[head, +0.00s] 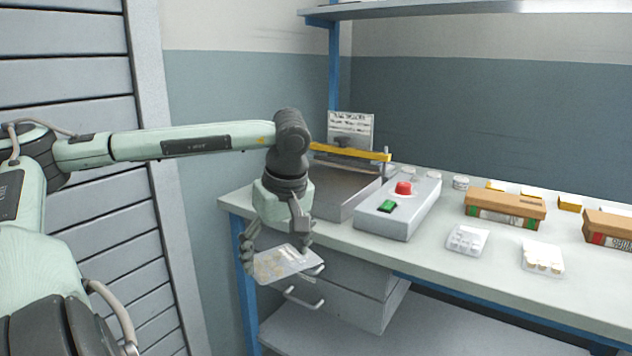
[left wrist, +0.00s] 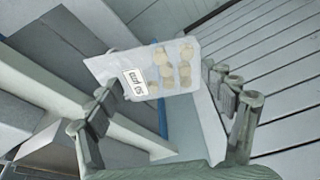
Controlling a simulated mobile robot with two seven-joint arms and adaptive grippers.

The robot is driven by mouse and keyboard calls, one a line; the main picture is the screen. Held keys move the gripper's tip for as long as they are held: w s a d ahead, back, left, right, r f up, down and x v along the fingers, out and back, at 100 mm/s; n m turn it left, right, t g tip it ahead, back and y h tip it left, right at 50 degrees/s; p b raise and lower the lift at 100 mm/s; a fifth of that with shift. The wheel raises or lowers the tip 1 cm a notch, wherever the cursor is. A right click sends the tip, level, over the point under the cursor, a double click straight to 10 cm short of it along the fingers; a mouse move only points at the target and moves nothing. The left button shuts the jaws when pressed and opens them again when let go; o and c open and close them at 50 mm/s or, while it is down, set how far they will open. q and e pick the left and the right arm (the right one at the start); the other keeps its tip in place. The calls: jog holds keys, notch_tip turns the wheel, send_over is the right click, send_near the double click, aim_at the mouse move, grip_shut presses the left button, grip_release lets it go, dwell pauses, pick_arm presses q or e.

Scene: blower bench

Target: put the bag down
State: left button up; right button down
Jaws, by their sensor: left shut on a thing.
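A clear flat bag (head: 284,264) with several tan round pieces in it is held by my left gripper (head: 277,257), whose fingers point down on either side of it. It hangs tilted in front of the near left corner of the bench (head: 350,243), beyond the edge and in front of the drawers. In the left wrist view the bag (left wrist: 166,70) shows a white printed label and lies across the space between the fingers. The exact contact of the fingers with the bag is hard to tell. My right gripper is not in view.
On the bench stand a grey tray-like device (head: 345,192) with a yellow bar, a control box (head: 400,210) with red and green buttons, brown cartons (head: 505,207), and two small packs of pieces (head: 467,240). Drawers (head: 345,295) hang below. Bare bench top lies along the front edge.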

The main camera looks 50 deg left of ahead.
pick_arm(q)
jog(key=shift+f, duration=0.2)
jog(key=shift+f, duration=0.1)
